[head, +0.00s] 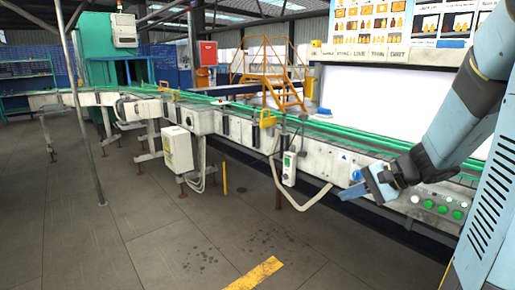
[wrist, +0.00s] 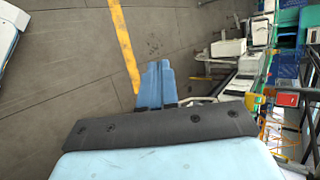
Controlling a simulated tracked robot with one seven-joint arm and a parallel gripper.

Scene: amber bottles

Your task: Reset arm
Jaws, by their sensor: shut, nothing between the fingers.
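My arm comes in from the right side of the head view, light blue and dark grey. My gripper (head: 350,192) is at its lower end, in front of the near edge of the conveyor, with its fingers pointing left. In the wrist view my gripper (wrist: 158,66) shows two blue fingers lying side by side, closed with nothing between them. Grey floor lies beyond the fingertips. No loose amber bottle can be made out on the conveyor.
A long conveyor (head: 232,128) with green rails runs from the far left to the right. The floor (head: 140,240) in front is clear, with a yellow stripe (head: 256,273).

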